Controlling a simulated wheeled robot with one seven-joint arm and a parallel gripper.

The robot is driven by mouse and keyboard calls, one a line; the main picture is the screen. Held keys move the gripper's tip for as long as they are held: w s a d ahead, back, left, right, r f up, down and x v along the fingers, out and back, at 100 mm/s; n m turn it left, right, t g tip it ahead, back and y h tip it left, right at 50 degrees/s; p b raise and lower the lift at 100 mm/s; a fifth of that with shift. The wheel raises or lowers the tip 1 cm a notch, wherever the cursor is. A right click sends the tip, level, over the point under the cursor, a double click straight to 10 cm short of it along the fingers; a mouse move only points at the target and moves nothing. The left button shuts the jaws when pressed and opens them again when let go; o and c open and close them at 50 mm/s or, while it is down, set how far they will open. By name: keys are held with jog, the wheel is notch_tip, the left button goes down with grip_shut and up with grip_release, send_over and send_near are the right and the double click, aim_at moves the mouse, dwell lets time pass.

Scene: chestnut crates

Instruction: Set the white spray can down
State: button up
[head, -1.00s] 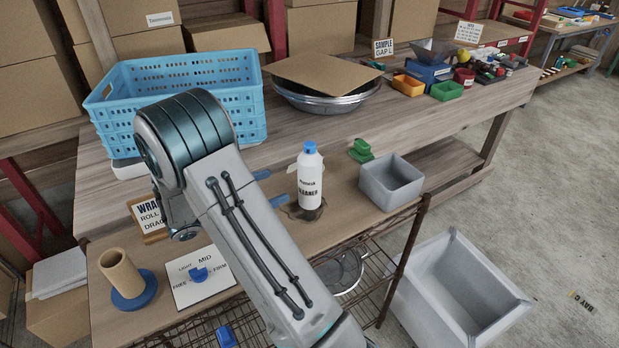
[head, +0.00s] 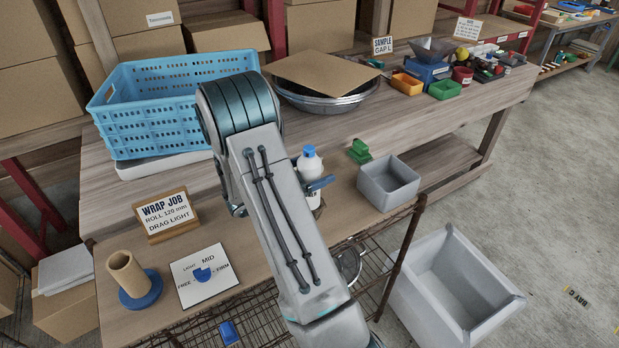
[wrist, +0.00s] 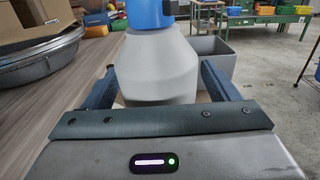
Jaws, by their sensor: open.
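The white spray can (head: 309,168), a white bottle with a blue cap, stands upright on the front brown bench (head: 340,210). My arm hides its lower part and part of its label in the head view. My gripper (head: 309,188) is at the can, with one blue finger showing at its right side. In the wrist view, the can's pale body (wrist: 157,68) is between the two fingers of my gripper (wrist: 158,80). The fingers are open, with a gap visible on the right; contact on the left cannot be told.
A grey bin (head: 390,183) and a green object (head: 360,151) are right of the can. A blue crate (head: 180,100) and a metal pan (head: 325,100) stand behind. A wrap-job sign (head: 167,213) and a cardboard tube (head: 127,272) are left. A large grey tub (head: 455,280) stands on the floor.

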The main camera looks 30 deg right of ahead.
jog(key=shift+d, duration=0.2)
jog(key=c, duration=1.3)
jog(key=shift+c, duration=0.6)
jog(key=shift+r, duration=0.1)
